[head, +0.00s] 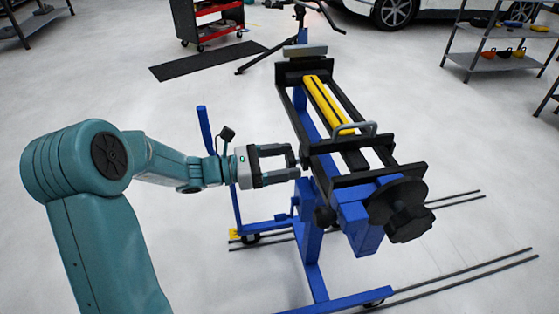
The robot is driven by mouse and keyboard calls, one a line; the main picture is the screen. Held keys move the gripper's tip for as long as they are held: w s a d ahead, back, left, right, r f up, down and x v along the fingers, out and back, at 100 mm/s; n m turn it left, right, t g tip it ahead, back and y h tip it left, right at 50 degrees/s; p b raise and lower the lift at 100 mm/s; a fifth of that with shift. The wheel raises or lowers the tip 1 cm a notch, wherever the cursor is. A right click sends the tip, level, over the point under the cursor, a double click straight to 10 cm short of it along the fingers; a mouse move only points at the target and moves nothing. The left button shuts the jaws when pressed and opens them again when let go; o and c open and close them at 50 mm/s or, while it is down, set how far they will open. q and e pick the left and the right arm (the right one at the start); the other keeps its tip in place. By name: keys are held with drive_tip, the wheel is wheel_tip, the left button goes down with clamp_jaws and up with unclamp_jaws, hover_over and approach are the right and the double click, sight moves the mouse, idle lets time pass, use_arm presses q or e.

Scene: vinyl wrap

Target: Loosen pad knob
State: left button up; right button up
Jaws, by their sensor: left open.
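A blue stand carries a black rectangular frame (287,104) with a yellow bar (325,102) and a grey handle (356,129). A large black star-shaped knob (410,212) is on the stand's near right end. A smaller round black knob (325,216) is on the stand's near left side, below the frame. I cannot tell which of them is the pad knob. My left gripper (294,164) is open, with its fingers pointing right at the frame's left side, above and left of the small knob. I cannot tell whether it touches the frame. My right gripper is out of view.
The blue stand's wheeled base (335,303) spreads on the pale floor. Thin dark rails (470,274) lie on the floor around it. A red tool cart (213,22), a black mat (208,60) and shelves (500,62) stand farther back.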

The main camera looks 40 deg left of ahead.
use_arm(q)
drive_tip(key=shift+s+a, duration=0.1)
drive_tip(key=p+v, duration=0.1)
drive_tip(key=v, duration=1.5)
drive_tip(key=s+d+f+m+g+y, duration=0.3)
drive_tip(key=d+f+m+g, duration=0.2)
drive_tip(key=d+f+m, duration=0.45)
drive_tip(key=s+d+f+m+g+y, duration=0.2)
drive_tip(key=d+f+m+g, duration=0.2)
drive_tip(key=d+f+m, duration=0.55)
drive_tip(key=s+d+f+m+g+y, duration=0.3)
drive_tip(key=d+f+m+g, duration=0.25)
drive_tip(key=d+f, duration=0.8)
wheel_tip(320, 180, up, 10)
drive_tip(key=a+m+t+p, duration=0.1)
drive_tip(key=a+p, duration=0.1)
drive_tip(key=p, duration=1)
drive_tip(key=shift+w+a+p, duration=0.2)
drive_tip(key=shift+p, duration=0.1)
